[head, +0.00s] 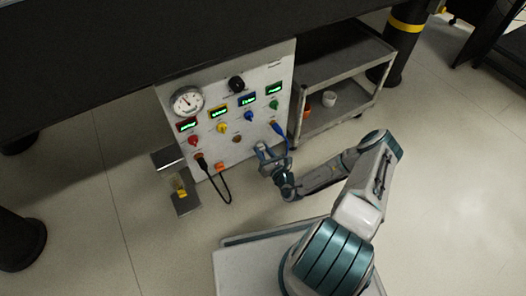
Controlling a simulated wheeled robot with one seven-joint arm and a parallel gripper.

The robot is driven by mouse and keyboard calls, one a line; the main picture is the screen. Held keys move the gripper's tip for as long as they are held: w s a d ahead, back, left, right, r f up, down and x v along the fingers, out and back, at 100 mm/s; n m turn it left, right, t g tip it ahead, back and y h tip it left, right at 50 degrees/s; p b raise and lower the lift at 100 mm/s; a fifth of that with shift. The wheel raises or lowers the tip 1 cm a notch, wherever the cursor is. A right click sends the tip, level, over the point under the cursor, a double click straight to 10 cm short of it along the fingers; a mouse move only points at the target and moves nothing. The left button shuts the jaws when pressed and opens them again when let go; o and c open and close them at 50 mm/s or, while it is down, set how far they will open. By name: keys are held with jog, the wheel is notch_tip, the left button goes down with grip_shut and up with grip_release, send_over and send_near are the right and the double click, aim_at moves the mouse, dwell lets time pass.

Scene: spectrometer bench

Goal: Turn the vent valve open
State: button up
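A white instrument panel (206,160) stands below the black bench. It carries a round dial gauge (187,101), a black knob (236,84), and a row of coloured knobs: red (193,140), yellow (222,127), blue (248,116) and green (275,104). An orange part (219,167) sits low on the panel. The labels are too small to read, so I cannot tell which control is the vent valve. My gripper (264,152) is at the panel's lower right, below the blue and green knobs. Its fingers are too small to show whether they are open or touching anything.
A black cable (227,190) loops from the panel's lower left, and a blue cable (282,137) hangs near my gripper. A grey cart (345,72) with a white cup (329,99) stands right of the panel. A small stand (184,203) is at left.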

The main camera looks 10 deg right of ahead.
jog(key=shift+c, duration=1)
jog(key=m+p, duration=0.1)
jog(key=m, duration=0.2)
jog(key=shift+p, duration=0.4)
jog(key=m+p, duration=0.1)
jog(key=m, duration=0.4)
jog(key=shift+m, duration=0.3)
jog(key=m, duration=0.4)
jog(key=shift+f+p, duration=0.1)
jog(key=shift+p, duration=0.25)
jog(key=shift+m, duration=2.1)
